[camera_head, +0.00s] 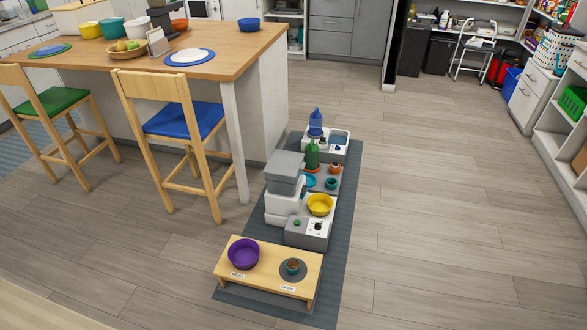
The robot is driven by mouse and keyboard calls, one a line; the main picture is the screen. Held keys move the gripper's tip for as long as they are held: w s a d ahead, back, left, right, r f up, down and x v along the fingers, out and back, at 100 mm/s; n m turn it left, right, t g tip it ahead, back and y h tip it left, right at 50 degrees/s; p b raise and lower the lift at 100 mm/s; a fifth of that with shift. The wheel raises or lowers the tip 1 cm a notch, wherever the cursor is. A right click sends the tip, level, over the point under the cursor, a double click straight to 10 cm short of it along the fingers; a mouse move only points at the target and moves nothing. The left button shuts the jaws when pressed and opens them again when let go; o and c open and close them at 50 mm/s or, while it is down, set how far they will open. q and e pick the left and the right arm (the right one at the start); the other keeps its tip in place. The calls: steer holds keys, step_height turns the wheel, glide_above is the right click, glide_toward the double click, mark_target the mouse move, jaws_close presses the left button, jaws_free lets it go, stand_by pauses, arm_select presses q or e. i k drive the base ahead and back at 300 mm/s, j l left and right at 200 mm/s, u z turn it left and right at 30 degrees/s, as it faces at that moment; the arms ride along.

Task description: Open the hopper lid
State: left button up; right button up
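The feeder stands on the grey-blue floor mat (338,250), in the middle of the picture. It has a white body (279,207) and a grey box-like hopper top (285,165). The grey top looks level and closed, but the lid's seam and any handle are too small to make out. A yellow bowl (320,204) sits at the feeder's right side. A grey unit (307,236) with small controls is at its front. Neither of my grippers is in view.
Behind the feeder are a green bottle (312,154) and a blue bottle (316,121). A blue-seated stool (185,121) and island stand left. Floor right is clear.

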mark_target(281, 163)
steer(key=i+l, duration=0.15)
steer(key=l, duration=0.3)
steer(key=i+l, duration=0.1)
steer(key=l, duration=0.3)
steer(key=i+l, duration=0.7)
steer(key=l, duration=0.2)
steer(key=i+l, duration=0.35)
steer(key=i+l+u, duration=0.1)
steer(key=i+l, duration=0.2)
steer(key=l, duration=0.25)
